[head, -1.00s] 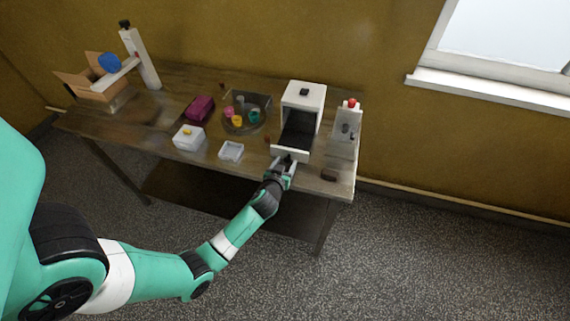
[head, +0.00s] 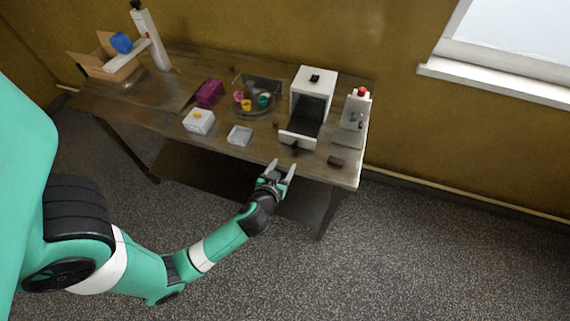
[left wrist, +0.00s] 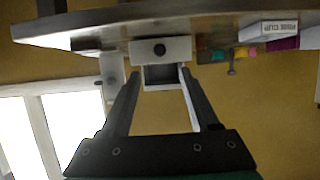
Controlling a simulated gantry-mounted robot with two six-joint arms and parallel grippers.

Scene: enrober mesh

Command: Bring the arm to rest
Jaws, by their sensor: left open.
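My left gripper (head: 281,169) is open and empty, just off the table's front edge in the head view. Its two fingers (left wrist: 158,103) also show spread apart in the left wrist view. Beyond it stands a white machine (head: 316,84) with its front drawer (head: 298,139) pulled out. The drawer front and its dark knob also show in the left wrist view (left wrist: 160,49), past the fingertips. The gripper is apart from the drawer. My right gripper is not in view.
On the wooden table (head: 180,135) stand a white box (head: 199,122), a clear tray (head: 240,135), a round tray with coloured cups (head: 247,105), a purple item (head: 209,92) and a red-buttoned device (head: 355,115). A small dark block (head: 335,161) lies near the right edge. The floor in front is clear.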

